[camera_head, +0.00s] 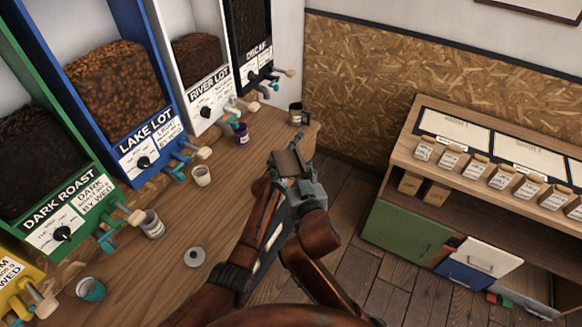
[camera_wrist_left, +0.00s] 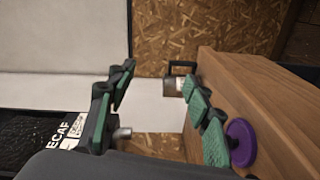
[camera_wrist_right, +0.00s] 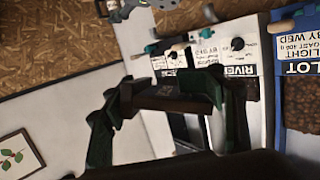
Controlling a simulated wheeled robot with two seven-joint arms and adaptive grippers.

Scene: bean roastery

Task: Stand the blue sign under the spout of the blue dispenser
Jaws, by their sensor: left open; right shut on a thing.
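The blue dispenser labelled LAKE LOT (camera_head: 145,150) stands at the upper left in the head view. My right gripper (camera_head: 306,180) is shut on a dark brown board (camera_head: 288,163), held above the counter's right edge. The board shows between the fingers in the right wrist view (camera_wrist_right: 172,97); no blue face of it is visible. My left gripper (camera_head: 276,177) is close beside it. The left wrist view shows it open and empty (camera_wrist_left: 160,105). I cannot make out a blue sign.
Green (camera_head: 75,215), white RIVER LOT (camera_head: 208,95) and black DECAF (camera_head: 258,60) dispensers flank the blue one. A shelf cabinet (camera_head: 400,230) is at right.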

